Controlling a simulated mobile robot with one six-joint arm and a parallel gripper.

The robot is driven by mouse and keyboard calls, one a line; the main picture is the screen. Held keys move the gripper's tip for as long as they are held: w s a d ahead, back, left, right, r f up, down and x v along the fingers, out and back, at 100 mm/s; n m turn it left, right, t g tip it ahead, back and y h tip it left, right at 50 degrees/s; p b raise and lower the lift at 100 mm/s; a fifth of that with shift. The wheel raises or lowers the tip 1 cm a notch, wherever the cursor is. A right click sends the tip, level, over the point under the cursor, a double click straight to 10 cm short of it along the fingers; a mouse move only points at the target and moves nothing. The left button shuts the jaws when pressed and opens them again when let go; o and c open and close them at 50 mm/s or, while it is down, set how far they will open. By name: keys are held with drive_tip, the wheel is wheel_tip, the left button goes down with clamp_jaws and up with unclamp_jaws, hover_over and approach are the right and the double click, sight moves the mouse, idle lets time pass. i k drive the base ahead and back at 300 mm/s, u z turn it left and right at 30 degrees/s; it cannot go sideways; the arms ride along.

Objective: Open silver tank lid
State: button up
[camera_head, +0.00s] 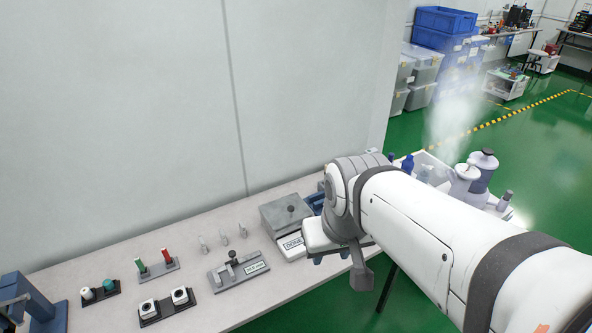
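A silver-grey box-shaped tank (272,226) stands on the bench right of centre. My gripper (331,257) is just right of the tank, at the end of my white arm, and apart from the knob. The arm covers the bench behind it. The fingers are small and partly hidden, so I cannot tell whether they are open or shut. No object shows clearly in them.
A "DONE" tray (292,247) lies before the tank, partly behind my gripper. A labelled fixture (237,271), hooks (224,236), red and green handles (155,264) and white-topped devices (166,304) stand left. Lidded canisters (466,184) with vapour stand right. A wall runs behind.

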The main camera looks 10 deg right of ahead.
sight(279, 213)
drive_tip(key=i, duration=1)
drive_tip(key=z, duration=0.05)
